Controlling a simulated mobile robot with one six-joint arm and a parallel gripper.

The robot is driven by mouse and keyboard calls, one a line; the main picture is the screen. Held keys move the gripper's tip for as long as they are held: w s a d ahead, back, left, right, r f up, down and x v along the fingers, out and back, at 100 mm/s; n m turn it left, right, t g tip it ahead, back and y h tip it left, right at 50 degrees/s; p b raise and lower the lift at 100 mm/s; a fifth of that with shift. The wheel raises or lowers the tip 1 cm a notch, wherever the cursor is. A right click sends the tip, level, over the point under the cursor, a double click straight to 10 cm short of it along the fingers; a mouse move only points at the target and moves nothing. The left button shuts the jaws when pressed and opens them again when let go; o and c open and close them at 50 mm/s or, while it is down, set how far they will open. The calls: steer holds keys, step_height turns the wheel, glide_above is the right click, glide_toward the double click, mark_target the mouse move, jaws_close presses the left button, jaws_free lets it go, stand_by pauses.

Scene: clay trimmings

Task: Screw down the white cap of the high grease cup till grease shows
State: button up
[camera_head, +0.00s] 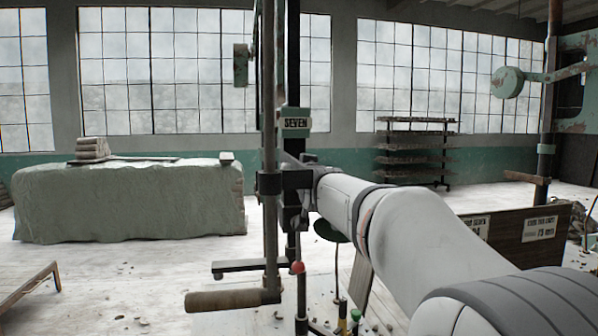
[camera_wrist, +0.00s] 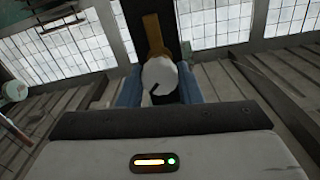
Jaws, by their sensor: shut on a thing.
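In the wrist view the white cap (camera_wrist: 160,75) sits between my gripper's two blue fingers, with a short dark mark on its face. A yellow-brown fitting (camera_wrist: 153,32) runs up from it against a dark upright. My gripper (camera_wrist: 159,86) is shut on the cap, one finger on each side. In the head view my gripper (camera_head: 300,180) is at the dark post, below a plate reading SEVEN (camera_head: 295,123). The cap is hidden there. I can make out no grease around the cap.
A lever with a wooden handle (camera_head: 225,299) juts left below my gripper.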

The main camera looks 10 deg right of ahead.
steer(key=shift+c, duration=1)
steer(key=m+b, duration=0.1)
steer(key=m, duration=0.2)
steer(key=shift+d, duration=0.1)
steer(key=m, duration=0.2)
steer(key=shift+m, duration=0.3)
steer(key=m+p, duration=0.1)
steer(key=m, duration=0.2)
steer(key=shift+m+p, duration=0.3)
steer(key=shift+p, duration=0.05)
steer(key=m, duration=0.4)
steer(key=shift+d+f+m+p, duration=0.1)
steer(key=shift+m+p, duration=0.2)
steer(key=shift+p, duration=0.05)
steer(key=m, duration=0.4)
steer(key=shift+f+m, duration=0.15)
steer(key=shift+m, duration=0.25)
